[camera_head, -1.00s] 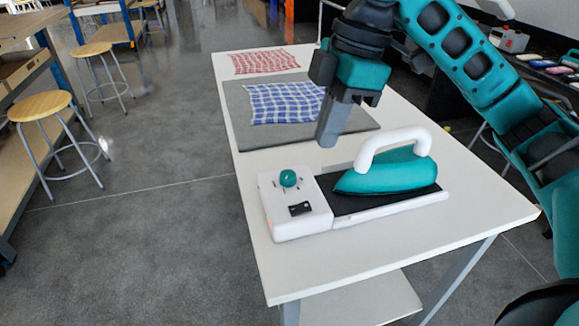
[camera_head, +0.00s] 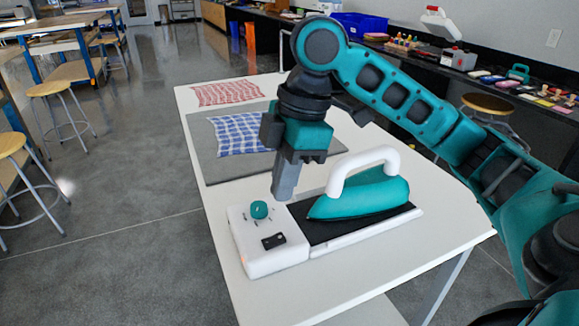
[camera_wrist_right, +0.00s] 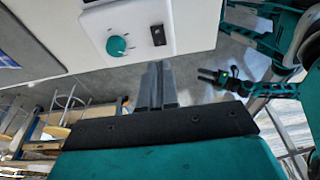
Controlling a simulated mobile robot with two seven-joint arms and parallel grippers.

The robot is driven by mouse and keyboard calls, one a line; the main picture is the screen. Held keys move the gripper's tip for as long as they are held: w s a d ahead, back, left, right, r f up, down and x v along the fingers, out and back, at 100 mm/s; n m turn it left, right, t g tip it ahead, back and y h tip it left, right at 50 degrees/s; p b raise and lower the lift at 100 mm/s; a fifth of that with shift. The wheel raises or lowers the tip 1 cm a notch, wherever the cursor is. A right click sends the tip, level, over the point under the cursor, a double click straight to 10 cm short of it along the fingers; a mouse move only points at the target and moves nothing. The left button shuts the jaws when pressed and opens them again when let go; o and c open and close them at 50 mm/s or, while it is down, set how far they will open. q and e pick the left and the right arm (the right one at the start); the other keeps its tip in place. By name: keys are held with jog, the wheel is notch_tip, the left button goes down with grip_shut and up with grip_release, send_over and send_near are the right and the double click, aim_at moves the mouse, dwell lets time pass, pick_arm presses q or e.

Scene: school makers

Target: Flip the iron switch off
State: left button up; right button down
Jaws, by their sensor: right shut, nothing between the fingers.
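The teal iron (camera_head: 366,194) with a white handle rests on its station, whose white control box (camera_head: 262,258) is at the left end. The box carries a teal knob (camera_head: 259,209) and a black rocker switch (camera_head: 273,241). Both show in the right wrist view, the knob (camera_wrist_right: 116,46) left of the switch (camera_wrist_right: 158,35). I cannot tell which way the switch is tipped. My right gripper (camera_head: 283,194) is shut and empty, fingers pointing down, behind the switch and beside the iron's tip. My left gripper (camera_wrist_right: 212,77) shows small in the right wrist view; its opening is unclear.
The station stands on a white table (camera_head: 215,274). Behind it lie a grey mat (camera_head: 205,160) with a blue checked cloth (camera_head: 239,132) and a red checked cloth (camera_head: 228,93). The iron's handle rises close to my right gripper. Stools stand at left.

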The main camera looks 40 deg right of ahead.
aim_at(277, 238)
jog(key=x, duration=0.2)
jog(key=b+x, duration=0.1)
jog(key=x, duration=0.1)
jog(key=d+b+x, duration=0.1)
jog(key=x, duration=0.1)
jog(key=shift+s+f, duration=0.1)
jog(key=shift+f, duration=0.85)
pick_arm(q)
jog(key=shift+w+d+f, duration=0.15)
jog(key=shift+w+d, duration=0.4)
jog(key=shift+d, duration=0.1)
